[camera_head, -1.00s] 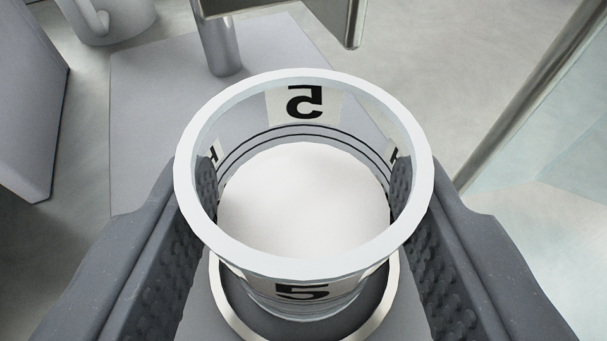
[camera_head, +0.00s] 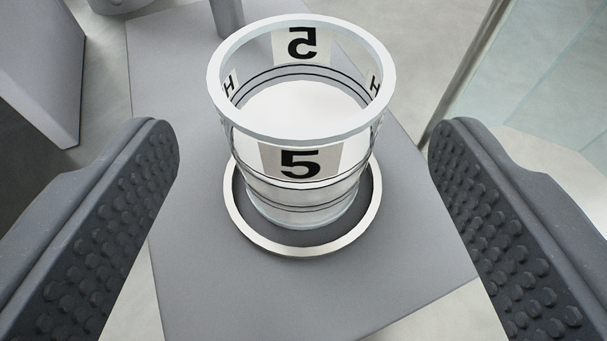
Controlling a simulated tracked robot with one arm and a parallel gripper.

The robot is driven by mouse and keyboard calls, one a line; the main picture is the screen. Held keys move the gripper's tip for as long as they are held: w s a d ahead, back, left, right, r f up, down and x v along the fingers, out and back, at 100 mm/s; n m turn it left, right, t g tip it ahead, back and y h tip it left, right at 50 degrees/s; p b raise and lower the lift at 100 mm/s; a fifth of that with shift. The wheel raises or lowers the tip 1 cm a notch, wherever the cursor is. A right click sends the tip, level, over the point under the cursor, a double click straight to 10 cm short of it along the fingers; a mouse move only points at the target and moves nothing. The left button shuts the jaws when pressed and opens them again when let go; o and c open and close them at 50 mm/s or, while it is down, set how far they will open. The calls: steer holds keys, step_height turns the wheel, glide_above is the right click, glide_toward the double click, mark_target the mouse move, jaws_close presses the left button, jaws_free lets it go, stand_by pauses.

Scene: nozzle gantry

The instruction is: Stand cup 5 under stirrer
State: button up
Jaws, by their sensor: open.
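Cup 5 (camera_head: 300,165) is a clear cup with a white rim, a black "5" label and white contents. It stands upright inside a pale metal ring (camera_head: 300,250) on a grey plate. My gripper (camera_head: 298,150) is open, with one dark studded finger well to the left of the cup and one well to the right. Neither finger touches the cup. The stirrer cannot be made out; only part of a grey post (camera_head: 227,15) shows behind the cup at the top edge.
The grey plate (camera_head: 220,300) has bare room in front of the ring. A grey block (camera_head: 45,70) stands at the upper left. A metal rod (camera_head: 470,65) and a glass-like pane (camera_head: 550,80) are at the upper right.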

steer(key=shift+p+v, duration=0.45)
steer(key=shift+v, duration=1.8)
steer(key=w+a+r+h, duration=0.15)
steer(key=a+r, duration=0.25)
steer(key=r, duration=0.8)
steer(key=a+r+h, duration=0.2)
steer(key=a+r, duration=0.3)
steer(key=r, duration=0.7)
steer(key=s+a+r+y, duration=0.2)
steer(key=s+a+r, duration=0.5)
steer(key=a, duration=0.5)
steer(key=s+a+r+t+y, duration=0.1)
steer(key=s+a+r+y, duration=0.1)
steer(key=s+a+r, duration=0.6)
steer(key=a+r, duration=0.4)
steer(key=shift+s+r+n, duration=0.25)
steer(key=shift+r+n, duration=0.05)
steer(key=shift+a, duration=0.15)
